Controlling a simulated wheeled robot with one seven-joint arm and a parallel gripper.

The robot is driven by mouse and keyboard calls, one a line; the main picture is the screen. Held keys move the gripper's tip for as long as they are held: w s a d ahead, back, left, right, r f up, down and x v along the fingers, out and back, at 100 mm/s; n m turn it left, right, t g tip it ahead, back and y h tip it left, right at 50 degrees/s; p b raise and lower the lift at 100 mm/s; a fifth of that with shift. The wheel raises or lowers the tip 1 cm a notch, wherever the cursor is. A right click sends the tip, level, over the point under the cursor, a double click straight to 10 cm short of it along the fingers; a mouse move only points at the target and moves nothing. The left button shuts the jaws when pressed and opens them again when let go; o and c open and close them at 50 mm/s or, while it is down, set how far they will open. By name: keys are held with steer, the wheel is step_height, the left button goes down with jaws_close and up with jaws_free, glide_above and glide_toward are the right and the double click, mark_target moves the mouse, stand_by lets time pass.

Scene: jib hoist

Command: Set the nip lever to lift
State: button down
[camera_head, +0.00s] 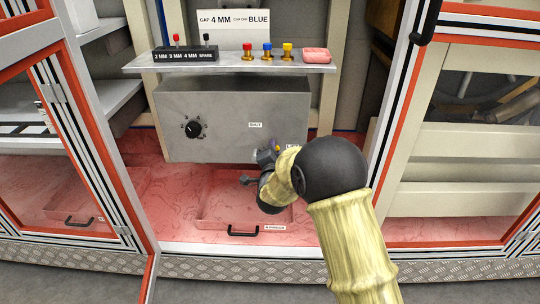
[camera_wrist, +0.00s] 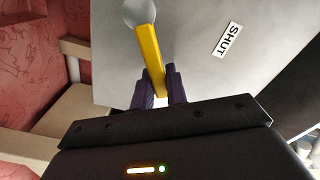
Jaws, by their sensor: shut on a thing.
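The nip lever (camera_wrist: 149,55) is a yellow bar with a silver round end, in the wrist view. My gripper (camera_wrist: 160,86) has its two dark purple fingers shut on the bar, one on each side. In the head view my gripper (camera_head: 266,157) is at the lower right front of a grey box (camera_head: 225,105), and only a bit of yellow shows there. A SHUT label (camera_head: 255,125) is on the box face above my gripper; the same label (camera_wrist: 227,40) is right of the lever in the wrist view. A second label (camera_head: 292,147) is partly hidden by my arm.
A dial (camera_head: 193,128) is on the left of the box face. A shelf (camera_head: 200,66) above holds several coloured knobs, a black block (camera_head: 187,53) and a pink piece (camera_head: 315,55). A pink tray (camera_head: 225,210) lies below. Open doors stand at both sides.

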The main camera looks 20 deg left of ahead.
steer(key=shift+d+f+m+b, duration=0.2)
steer(key=shift+f+m+b, duration=0.45)
steer(key=shift+m+b, duration=0.45)
steer(key=shift+d+f+m+b, duration=0.2)
steer(key=shift+f+m+b, duration=0.45)
steer(key=shift+m+b, duration=0.45)
steer(key=c, duration=1.4)
jaws_free()
steer(key=p+v, duration=0.3)
steer(key=v, duration=1.4)
steer(key=shift+s+p, duration=0.15)
steer(key=shift+p, duration=0.25)
